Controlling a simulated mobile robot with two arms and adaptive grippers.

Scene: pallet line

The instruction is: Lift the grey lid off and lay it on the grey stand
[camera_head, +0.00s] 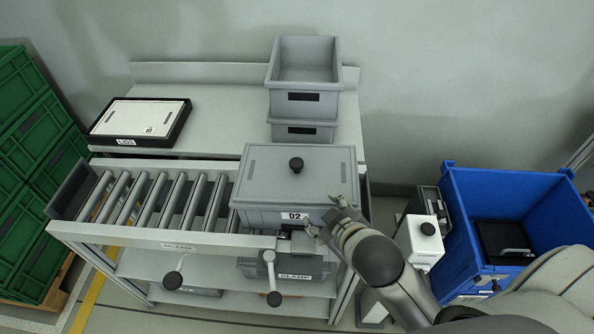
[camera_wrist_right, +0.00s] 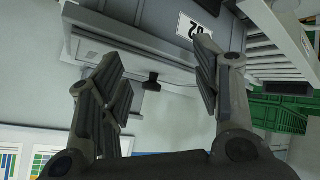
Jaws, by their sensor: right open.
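The grey lid (camera_head: 255,180) with a black knob (camera_head: 296,164) lies flat on the grey box (camera_head: 262,217) labelled D2, at the right end of the roller line. My right gripper (camera_head: 322,214) is open and empty at the box's front right corner, near the label. In the right wrist view the lid (camera_wrist_right: 125,53) appears upside down, and its knob (camera_wrist_right: 151,81) shows between my open fingers (camera_wrist_right: 155,75), some distance beyond them. I cannot clearly pick out the grey stand. My left gripper is not in view.
A black tray (camera_head: 100,136) labelled LIDS holds a white panel at the back left. Grey bins (camera_head: 305,42) stand behind the box. Rollers (camera_head: 150,200) left of the box are empty. A white block with a black knob (camera_head: 428,229) and a blue crate (camera_head: 455,215) are at right.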

